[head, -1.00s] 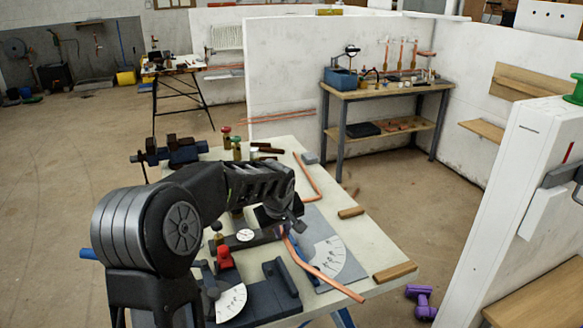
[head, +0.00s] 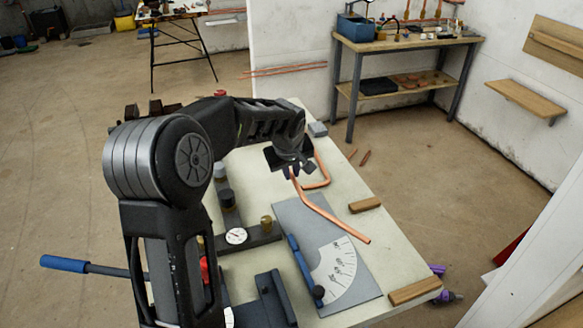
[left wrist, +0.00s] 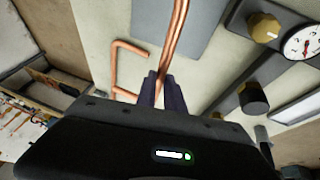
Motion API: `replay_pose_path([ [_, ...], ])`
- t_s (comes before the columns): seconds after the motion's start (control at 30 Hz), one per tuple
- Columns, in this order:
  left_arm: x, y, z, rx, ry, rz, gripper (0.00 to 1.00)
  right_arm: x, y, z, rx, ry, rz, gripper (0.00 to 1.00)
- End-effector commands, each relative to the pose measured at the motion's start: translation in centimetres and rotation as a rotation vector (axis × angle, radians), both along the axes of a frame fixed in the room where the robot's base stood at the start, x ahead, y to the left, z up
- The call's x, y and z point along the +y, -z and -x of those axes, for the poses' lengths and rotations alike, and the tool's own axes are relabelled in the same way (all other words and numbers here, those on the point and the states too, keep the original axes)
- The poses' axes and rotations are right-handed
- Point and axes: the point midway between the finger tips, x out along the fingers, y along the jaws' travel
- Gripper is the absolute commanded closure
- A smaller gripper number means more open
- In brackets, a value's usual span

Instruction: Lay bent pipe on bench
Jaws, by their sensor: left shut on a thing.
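My left gripper (head: 290,172) is shut on a copper bent pipe (head: 335,222), above the pale bench (head: 388,256). The held pipe slants down to the right from the jaws, over the grey plate with the white angle scale. I cannot tell whether its far end touches the bench. In the left wrist view the held pipe (left wrist: 176,32) runs up from between the dark fingers (left wrist: 162,88). A second copper pipe (head: 325,172), with bends, lies on the bench just beyond the gripper. It also shows in the left wrist view (left wrist: 116,68). My right gripper is not in view.
The grey plate with angle scale (head: 337,272), a dial gauge (head: 236,236) and wooden blocks (head: 365,205) (head: 414,291) occupy the bench. A small grey block (head: 317,129) sits at its far end. Pale surface between the plate and wooden blocks is bare. A shelved workbench (head: 410,44) stands behind.

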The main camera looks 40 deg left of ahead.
Motion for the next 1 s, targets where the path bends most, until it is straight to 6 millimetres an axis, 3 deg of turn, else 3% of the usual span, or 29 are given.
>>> replay_pose_path([
  [0.37, 0.0, 0.5, 0.0, 0.0, 0.0, 0.0, 1.0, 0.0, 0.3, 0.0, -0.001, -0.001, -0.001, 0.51],
  [1.0, 0.0, 5.4, 0.0, -0.001, 0.0, 0.0, 1.0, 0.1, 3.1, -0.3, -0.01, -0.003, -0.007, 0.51],
])
